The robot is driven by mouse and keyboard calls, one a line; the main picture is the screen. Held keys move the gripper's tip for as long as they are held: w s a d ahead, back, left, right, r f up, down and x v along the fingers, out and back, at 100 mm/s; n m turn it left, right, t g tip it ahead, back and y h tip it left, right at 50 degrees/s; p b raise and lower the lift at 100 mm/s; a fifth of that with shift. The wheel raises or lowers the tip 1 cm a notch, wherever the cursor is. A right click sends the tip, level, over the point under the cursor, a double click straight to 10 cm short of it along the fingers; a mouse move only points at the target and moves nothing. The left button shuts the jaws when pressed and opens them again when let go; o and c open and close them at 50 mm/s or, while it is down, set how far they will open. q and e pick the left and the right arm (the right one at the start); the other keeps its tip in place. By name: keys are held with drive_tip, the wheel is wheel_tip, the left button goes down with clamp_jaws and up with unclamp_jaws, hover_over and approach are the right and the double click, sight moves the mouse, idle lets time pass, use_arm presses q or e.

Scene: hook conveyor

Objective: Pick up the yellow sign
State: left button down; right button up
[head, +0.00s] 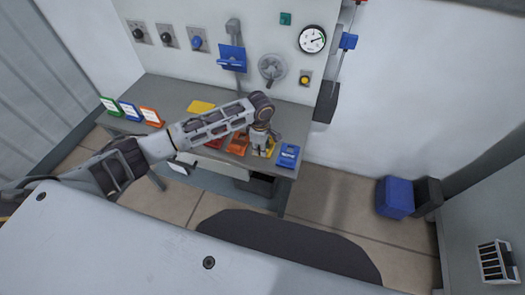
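The yellow sign (271,148) stands in a row on the grey table, between an orange sign (237,145) and a blue sign (288,155). My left gripper (261,148) points down right at the yellow sign and covers part of it. The fingertips are small and overlap the sign, so I cannot tell whether they are open or shut on it. My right gripper is not in view.
A red sign (215,143) is partly behind my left arm. A flat yellow piece (200,106) lies farther back. Green, blue and orange framed cards (150,116) stand at the table's left. A panel with knobs and a gauge (312,39) rises behind.

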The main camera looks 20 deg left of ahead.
use_arm(q)
drive_tip(key=shift+s+a+f, duration=0.2)
drive_tip(key=shift+s+f, duration=0.05)
drive_tip(key=shift+f, duration=0.35)
drive_tip(key=shift+r, duration=0.1)
drive_tip(key=shift+w+r, duration=0.2)
drive_tip(key=shift+r, duration=0.25)
drive_tip(key=r, duration=0.8)
drive_tip(key=shift+w+d+r, duration=0.1)
drive_tip(key=shift+w+r, duration=0.1)
drive_tip(key=shift+r, duration=0.5)
drive_tip(key=shift+s, duration=0.1)
